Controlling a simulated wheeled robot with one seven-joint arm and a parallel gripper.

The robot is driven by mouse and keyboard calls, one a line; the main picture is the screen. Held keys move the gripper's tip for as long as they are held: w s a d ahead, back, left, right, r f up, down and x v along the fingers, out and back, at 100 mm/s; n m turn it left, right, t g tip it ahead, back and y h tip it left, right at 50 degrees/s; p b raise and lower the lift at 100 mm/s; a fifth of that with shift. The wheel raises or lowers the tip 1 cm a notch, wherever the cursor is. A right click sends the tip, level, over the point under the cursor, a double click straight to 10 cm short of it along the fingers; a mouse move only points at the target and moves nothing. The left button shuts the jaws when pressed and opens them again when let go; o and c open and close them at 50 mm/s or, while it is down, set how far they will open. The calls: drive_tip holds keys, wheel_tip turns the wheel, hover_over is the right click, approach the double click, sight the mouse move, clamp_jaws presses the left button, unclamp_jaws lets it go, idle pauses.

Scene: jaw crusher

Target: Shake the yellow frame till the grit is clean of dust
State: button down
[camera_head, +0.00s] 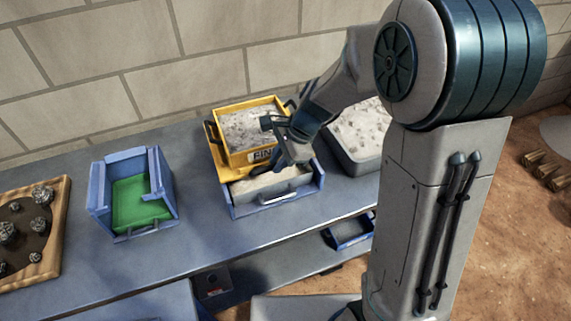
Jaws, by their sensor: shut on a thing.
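The yellow frame (221,113) sits over a blue tray (235,206) near the middle of the bench. The frame holds pale grey grit (240,126) and has a dark label on its front side. Pale fine material (262,184) lies in the blue tray under and in front of the frame. My gripper (277,148) is at the frame's right front side, shut on the yellow frame. My arm hides part of the frame's right side, and the exact finger contact is hard to see. I cannot tell how much dust is in the grit.
A blue bin with a green floor (130,203) stands to the left. A wooden tray (58,225) with dark rocks is at the far left. A grey tray of pale grit (350,165) stands to the right behind my arm. Bare bench lies between the blue bin and blue tray.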

drive_tip(key=c, duration=1.4)
unclamp_jaws()
drive_tip(key=shift+o, duration=0.2)
drive_tip(key=v, duration=1.4)
